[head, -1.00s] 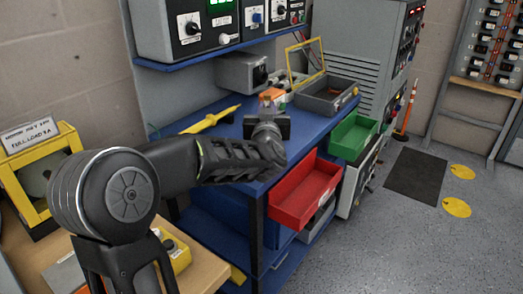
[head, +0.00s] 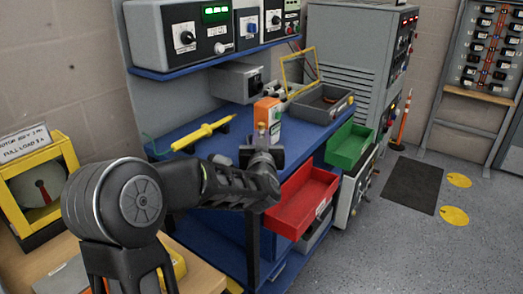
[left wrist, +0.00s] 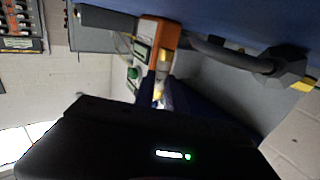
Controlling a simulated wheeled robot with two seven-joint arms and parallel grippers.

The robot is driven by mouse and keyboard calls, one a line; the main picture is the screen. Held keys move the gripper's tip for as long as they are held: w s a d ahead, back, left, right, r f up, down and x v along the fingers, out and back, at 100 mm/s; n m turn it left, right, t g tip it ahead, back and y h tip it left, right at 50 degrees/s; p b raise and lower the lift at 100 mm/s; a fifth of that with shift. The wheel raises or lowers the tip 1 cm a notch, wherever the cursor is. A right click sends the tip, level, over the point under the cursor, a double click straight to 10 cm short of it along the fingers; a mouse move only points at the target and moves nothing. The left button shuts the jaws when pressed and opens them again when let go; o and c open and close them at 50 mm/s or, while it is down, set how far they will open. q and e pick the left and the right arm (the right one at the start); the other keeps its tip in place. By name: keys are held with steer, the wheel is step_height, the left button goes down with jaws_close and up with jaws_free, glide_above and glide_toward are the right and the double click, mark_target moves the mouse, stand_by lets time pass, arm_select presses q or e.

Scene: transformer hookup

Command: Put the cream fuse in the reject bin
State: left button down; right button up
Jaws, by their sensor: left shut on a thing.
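My left gripper (head: 262,150) is over the front edge of the blue bench, left of the red bin. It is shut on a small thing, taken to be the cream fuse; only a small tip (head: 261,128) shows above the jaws. In the left wrist view a small pale and yellow piece (left wrist: 159,91) shows at the jaws, mostly hidden by the dark gripper body. The red bin (head: 292,224), likely the reject bin, hangs at the bench's front right and looks empty. My right gripper is not in view.
An orange and white device (head: 268,108) stands on the blue bench (head: 300,133) behind the gripper. A yellow probe (head: 203,132) lies to its left. A grey tray (head: 322,112) is at the back right. A green bin (head: 345,155) hangs beyond the red one.

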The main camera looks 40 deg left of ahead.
arm_select(q)
steer(key=shift+f+b, duration=0.35)
steer(key=shift+f, duration=1.5)
steer(key=shift+f, duration=0.1)
steer(key=c, duration=1.4)
jaws_free()
steer(key=shift+o, duration=0.2)
steer(key=v, duration=1.2)
